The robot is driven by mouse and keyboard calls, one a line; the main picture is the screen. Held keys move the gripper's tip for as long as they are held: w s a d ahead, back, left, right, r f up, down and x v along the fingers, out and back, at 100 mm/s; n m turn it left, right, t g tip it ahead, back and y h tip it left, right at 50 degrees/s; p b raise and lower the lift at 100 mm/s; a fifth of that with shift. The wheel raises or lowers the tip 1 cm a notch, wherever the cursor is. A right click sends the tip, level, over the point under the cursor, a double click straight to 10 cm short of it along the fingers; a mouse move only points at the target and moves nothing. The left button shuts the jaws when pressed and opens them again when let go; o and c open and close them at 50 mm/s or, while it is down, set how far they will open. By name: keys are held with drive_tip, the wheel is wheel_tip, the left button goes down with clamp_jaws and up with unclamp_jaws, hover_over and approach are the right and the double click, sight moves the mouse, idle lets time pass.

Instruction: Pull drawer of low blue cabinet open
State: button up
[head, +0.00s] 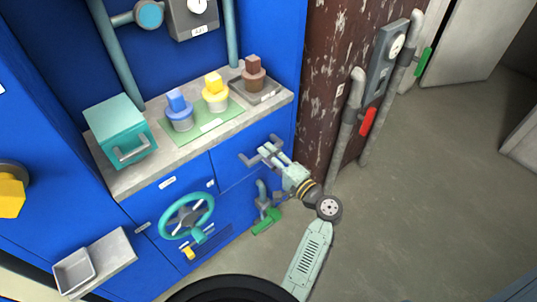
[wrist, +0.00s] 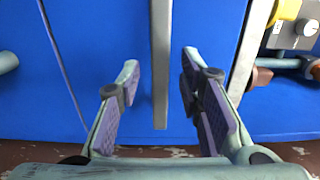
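The low blue cabinet (head: 160,200) stands under a grey worktop in the head view. Its drawer (head: 228,172) is the upper right front panel and looks closed. In the wrist view the drawer's blue front (wrist: 100,35) fills the background, with a grey bar handle (wrist: 161,40) across the middle. My gripper (head: 263,151) is at the drawer front in the head view. In the wrist view my gripper (wrist: 160,75) is open, one finger on each side of the bar, with gaps on both sides. The handle is hard to make out behind the fingers in the head view.
On the worktop (head: 165,170) stand a teal box (head: 118,130) and several coloured capped pieces. A teal handwheel (head: 187,216) and a green-handled valve (head: 267,220) are on the front below. Pipes (head: 345,130) run along the brown wall at right. The floor (head: 420,210) at right is clear.

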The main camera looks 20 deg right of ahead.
drive_tip(key=shift+w, duration=0.15)
drive_tip(key=shift+c, duration=0.2)
clamp_jaws()
idle(0.7)
